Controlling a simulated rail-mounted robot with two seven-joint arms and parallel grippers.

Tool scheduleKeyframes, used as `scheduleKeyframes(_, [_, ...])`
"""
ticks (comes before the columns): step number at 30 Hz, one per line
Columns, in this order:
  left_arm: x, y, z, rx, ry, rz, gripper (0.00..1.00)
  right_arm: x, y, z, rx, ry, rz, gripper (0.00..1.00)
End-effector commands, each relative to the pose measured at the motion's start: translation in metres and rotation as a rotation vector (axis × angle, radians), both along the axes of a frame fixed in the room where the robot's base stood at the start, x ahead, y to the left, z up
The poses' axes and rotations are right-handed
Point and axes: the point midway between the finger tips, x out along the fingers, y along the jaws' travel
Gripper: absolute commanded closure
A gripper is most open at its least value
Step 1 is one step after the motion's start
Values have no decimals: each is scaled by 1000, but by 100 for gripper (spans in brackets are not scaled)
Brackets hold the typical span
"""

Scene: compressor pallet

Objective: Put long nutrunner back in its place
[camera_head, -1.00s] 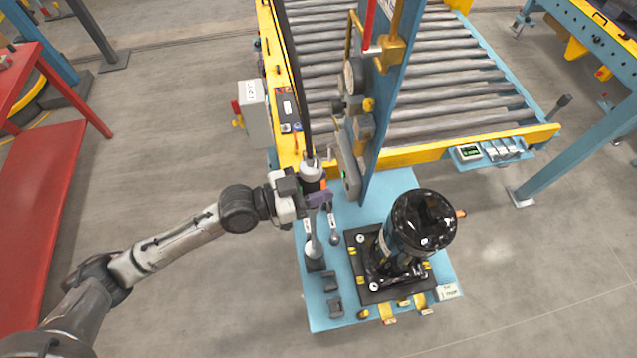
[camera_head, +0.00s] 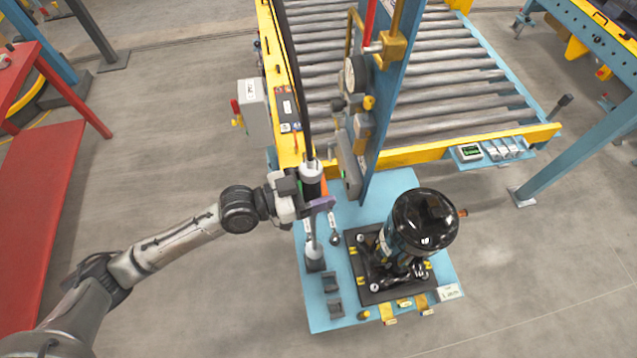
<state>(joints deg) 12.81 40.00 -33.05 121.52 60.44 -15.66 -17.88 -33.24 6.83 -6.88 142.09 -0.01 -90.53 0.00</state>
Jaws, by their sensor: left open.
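The long nutrunner (camera_head: 311,185) is a black and silver upright tool under a dark hose. Its thin shaft runs down to a grey holder (camera_head: 315,262) on the left side of the light blue plate (camera_head: 318,308). Whether its tip is fully seated in the holder is too small to tell. My left gripper (camera_head: 318,204), with purple fingers, is open right at the nutrunner's body, close around or beside it. I cannot tell whether the fingers touch it. My right gripper is out of view.
A black compressor (camera_head: 424,222) stands on a dark fixture (camera_head: 373,296) right of the tool. A blue post (camera_head: 392,105) with gauges rises behind. Empty small holders (camera_head: 332,283) sit in front. A roller conveyor (camera_head: 460,75) lies behind.

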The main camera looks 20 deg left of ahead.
Motion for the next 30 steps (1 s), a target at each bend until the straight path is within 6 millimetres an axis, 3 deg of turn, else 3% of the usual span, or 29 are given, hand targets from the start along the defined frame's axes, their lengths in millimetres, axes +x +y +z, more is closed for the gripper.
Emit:
scheduleKeyframes(14, [-3,3,-3,4,5,0,31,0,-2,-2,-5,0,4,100])
scheduleKeyframes(30, [-53,64,-5,7,4,-1,31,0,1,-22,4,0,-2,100])
